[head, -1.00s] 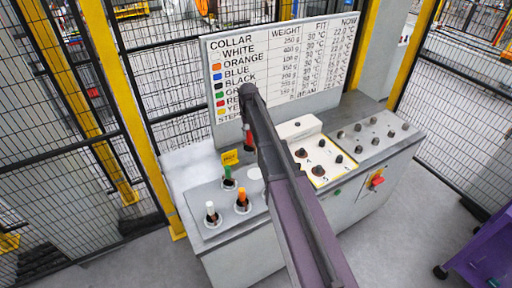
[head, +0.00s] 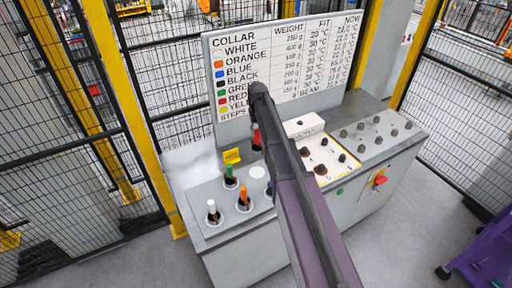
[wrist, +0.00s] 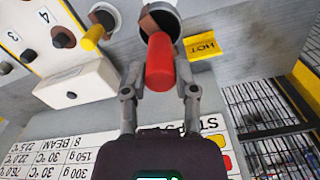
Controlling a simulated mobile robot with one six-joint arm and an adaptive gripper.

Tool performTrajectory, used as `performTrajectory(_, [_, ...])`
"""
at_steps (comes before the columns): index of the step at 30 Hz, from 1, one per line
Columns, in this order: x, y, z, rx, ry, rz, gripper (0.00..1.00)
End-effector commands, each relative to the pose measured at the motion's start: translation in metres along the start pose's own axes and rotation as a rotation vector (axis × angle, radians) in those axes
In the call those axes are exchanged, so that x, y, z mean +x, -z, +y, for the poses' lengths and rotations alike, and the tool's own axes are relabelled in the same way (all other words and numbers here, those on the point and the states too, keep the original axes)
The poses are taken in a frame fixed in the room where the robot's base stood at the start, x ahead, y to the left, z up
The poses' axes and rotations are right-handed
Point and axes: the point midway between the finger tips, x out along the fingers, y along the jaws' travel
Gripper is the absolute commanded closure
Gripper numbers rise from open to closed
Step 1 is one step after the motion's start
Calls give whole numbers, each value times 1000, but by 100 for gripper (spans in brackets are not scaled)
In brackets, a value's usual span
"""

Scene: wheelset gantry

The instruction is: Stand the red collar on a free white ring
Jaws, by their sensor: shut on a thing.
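My gripper (wrist: 160,88) is shut on the red collar (wrist: 160,62), with one finger on each side of it. In the head view the red collar (head: 257,137) hangs beside my arm's end, above the left part of the bench. A free white ring (head: 258,172) lies below it on the bench top. In the wrist view the collar's brown base overlaps a white ring (wrist: 178,10); I cannot tell the gap. White (head: 212,206), orange (head: 243,193) and green (head: 229,171) collars stand on other rings. A yellow collar (wrist: 92,38) stands on a ring.
A yellow HOT sign (head: 231,156) stands behind the rings, close to the collar. A large label board (head: 285,65) rises at the back. A white box (head: 303,126) and a numbered panel (head: 335,150) are to the right. My arm hides part of the bench.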

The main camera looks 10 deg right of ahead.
Motion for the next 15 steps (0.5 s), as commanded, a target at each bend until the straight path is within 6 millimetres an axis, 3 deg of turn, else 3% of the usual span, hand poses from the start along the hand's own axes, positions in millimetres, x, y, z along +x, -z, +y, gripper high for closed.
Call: performTrajectory(15, [62, 0, -1, -24, 0, 0, 100])
